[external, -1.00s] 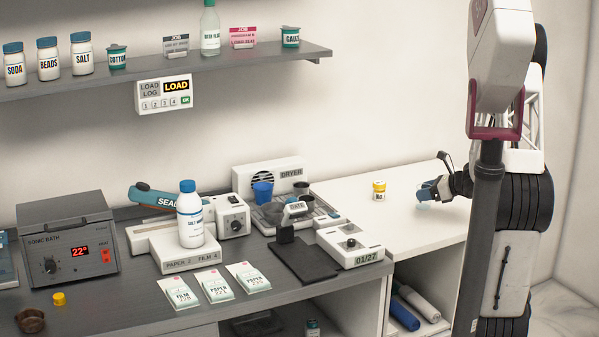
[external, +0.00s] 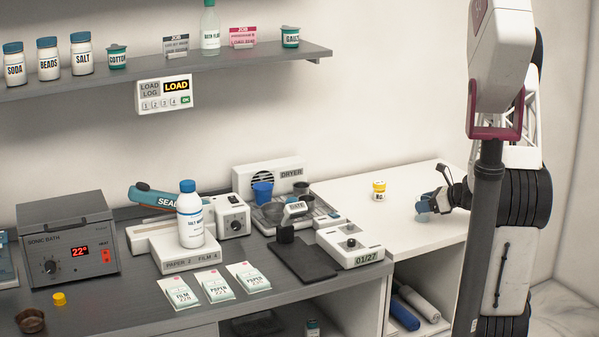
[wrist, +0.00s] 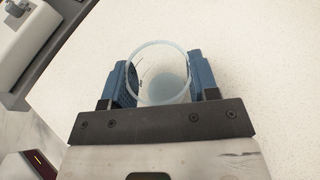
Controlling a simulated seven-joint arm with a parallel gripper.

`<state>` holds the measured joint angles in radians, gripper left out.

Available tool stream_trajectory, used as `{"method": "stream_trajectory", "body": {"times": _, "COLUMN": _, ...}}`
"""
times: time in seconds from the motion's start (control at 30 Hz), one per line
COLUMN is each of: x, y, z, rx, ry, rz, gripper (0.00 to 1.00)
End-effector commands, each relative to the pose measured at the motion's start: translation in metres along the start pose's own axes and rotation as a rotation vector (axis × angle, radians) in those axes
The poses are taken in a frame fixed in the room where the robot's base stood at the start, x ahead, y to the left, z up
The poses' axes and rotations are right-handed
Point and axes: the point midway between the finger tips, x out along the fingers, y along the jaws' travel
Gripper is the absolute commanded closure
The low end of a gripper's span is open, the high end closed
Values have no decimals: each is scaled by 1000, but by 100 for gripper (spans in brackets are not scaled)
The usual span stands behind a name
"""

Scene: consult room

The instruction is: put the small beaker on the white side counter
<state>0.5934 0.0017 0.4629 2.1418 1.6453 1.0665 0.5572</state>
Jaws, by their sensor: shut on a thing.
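The small beaker (wrist: 160,75) is a clear, slightly bluish cup, seen from above in the wrist view between the two blue finger pads. My gripper (wrist: 163,82) is shut on it. In the external view my gripper (external: 426,205) is low over the white side counter (external: 400,222), near its right part, with the fingers reaching left. The beaker is mostly hidden by the fingers there. I cannot tell whether its base touches the counter.
A small yellow-capped jar (external: 379,190) stands on the white counter, left of my gripper. The grey bench to the left holds a timer box (external: 350,245), a dryer (external: 270,175) and a blue cup (external: 262,193). Most of the white counter is clear.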

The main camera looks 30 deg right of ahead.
Motion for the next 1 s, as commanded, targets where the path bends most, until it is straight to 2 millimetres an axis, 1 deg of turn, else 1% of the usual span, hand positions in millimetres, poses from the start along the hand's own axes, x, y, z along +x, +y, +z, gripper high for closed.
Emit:
{"method": "stream_trajectory", "body": {"times": 0.23, "x": 1, "y": 0, "z": -2, "rx": 0, "ry": 0, "rz": 0, "gripper": 68}}
{"method": "stream_trajectory", "body": {"times": 0.27, "x": 1, "y": 0, "z": -3, "rx": 0, "ry": 0, "rz": 0, "gripper": 44}}
{"method": "stream_trajectory", "body": {"times": 0.4, "x": 1, "y": 0, "z": -2, "rx": 0, "ry": 0, "rz": 0, "gripper": 22}}
{"method": "stream_trajectory", "body": {"times": 0.43, "x": 1, "y": 0, "z": -2, "rx": 0, "ry": 0, "rz": 0, "gripper": 20}}
{"method": "stream_trajectory", "body": {"times": 0.83, "x": 0, "y": 0, "z": 0, "rx": -1, "ry": 0, "rz": 0, "gripper": 20}}
{"method": "stream_trajectory", "body": {"times": 1.0, "x": -9, "y": 0, "z": 0, "rx": 0, "ry": 0, "rz": -1, "gripper": 20}}
